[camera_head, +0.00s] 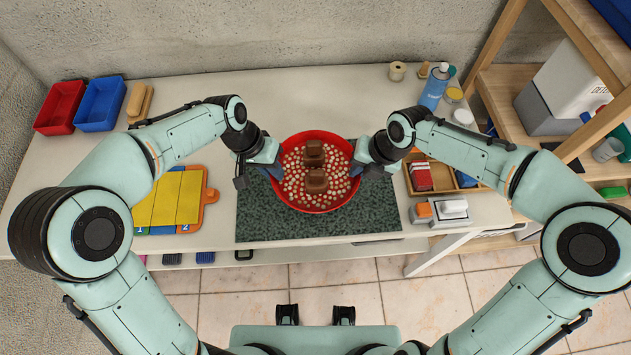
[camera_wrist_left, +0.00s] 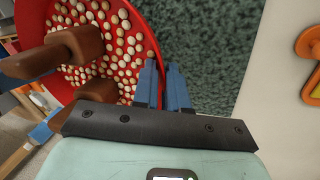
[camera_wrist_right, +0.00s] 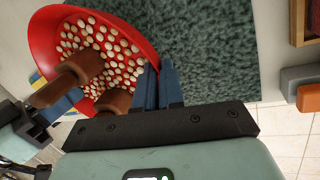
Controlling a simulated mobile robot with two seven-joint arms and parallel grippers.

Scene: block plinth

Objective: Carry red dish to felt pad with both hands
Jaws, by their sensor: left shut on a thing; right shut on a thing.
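The red dish (camera_head: 327,205) is a round bowl with many pale round pieces and two brown blocks (camera_head: 315,152) in it. It is over the dark green speckled felt pad (camera_head: 262,226); I cannot tell whether it touches the pad. My left gripper (camera_head: 268,163) is shut on the dish's left rim, and its blue fingers (camera_wrist_left: 163,88) pinch the red wall in the left wrist view. My right gripper (camera_head: 357,163) is shut on the right rim, and its fingers (camera_wrist_right: 160,85) show at the wall in the right wrist view.
A yellow and orange board (camera_head: 172,200) lies left of the pad. Red (camera_head: 60,106) and blue (camera_head: 100,103) trays are at the back left. A wooden tray (camera_head: 440,176) and a grey item with a white top (camera_head: 450,211) are right of the pad. A blue bottle (camera_head: 434,88) stands behind.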

